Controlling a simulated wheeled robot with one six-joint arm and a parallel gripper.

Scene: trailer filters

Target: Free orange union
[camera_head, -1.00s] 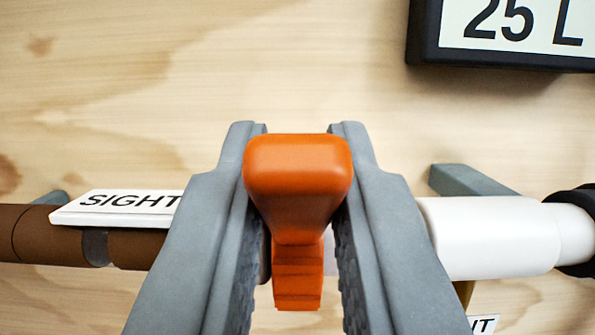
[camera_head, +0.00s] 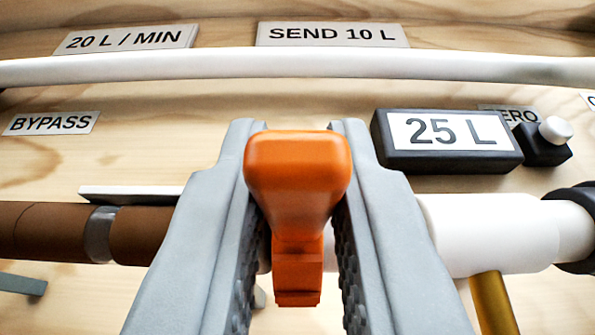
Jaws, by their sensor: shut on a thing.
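The orange union (camera_head: 298,180) shows as an orange piece with a thick rounded end and a narrower stepped part below. It sits between the two grey fingers of my gripper (camera_head: 298,150), which is shut on it. Behind it a pipe line runs across the view: a brown pipe (camera_head: 55,232) on the left and a white pipe section (camera_head: 485,232) on the right. My fingers hide the middle of that line, so I cannot tell whether the orange piece still touches it.
A black display reading 25 L (camera_head: 448,141) is at upper right, beside a white knob (camera_head: 556,130). A white pipe (camera_head: 300,68) spans the top below the SEND 10 L label (camera_head: 333,34). A brass pipe (camera_head: 494,303) drops at lower right. A BYPASS label (camera_head: 52,123) is at left.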

